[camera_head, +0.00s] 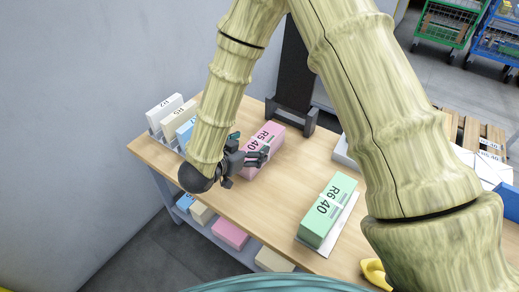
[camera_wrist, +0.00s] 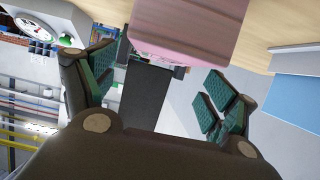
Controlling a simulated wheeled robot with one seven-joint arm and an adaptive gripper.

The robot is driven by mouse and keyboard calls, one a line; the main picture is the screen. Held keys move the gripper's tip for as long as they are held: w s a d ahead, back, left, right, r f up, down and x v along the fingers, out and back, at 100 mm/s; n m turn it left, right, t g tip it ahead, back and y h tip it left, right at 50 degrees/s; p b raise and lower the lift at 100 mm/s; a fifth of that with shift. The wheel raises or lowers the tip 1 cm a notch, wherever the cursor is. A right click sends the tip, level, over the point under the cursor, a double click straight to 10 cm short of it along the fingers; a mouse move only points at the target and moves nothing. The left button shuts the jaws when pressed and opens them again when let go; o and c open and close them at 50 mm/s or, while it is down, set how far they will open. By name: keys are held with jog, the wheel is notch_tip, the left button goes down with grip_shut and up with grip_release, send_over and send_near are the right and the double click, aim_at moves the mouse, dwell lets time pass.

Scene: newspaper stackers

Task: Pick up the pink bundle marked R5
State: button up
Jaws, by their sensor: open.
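The pink bundle (camera_head: 264,147), marked R5 40, lies on the wooden table near its back edge, left of the green bundle. In the head view my gripper (camera_head: 246,152) is at the pink bundle's left side, and part of it overlaps the bundle's outline. In the wrist view the pink bundle (camera_wrist: 188,28) fills the top middle, ahead of the gap between my two teal-padded fingers. I cannot tell whether a finger touches the bundle.
A green bundle (camera_head: 329,211) marked R6 40 lies on a white sheet to the right. Pale and blue bundles (camera_head: 165,112) stand at the table's left end. A dark upright stand (camera_head: 292,75) is behind the pink bundle. Something yellow (camera_head: 375,272) lies near the front right.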

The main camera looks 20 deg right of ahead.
aim_at(260, 142)
jog(key=shift+x, duration=2.3)
jog(key=shift+f, duration=0.1)
grip_shut()
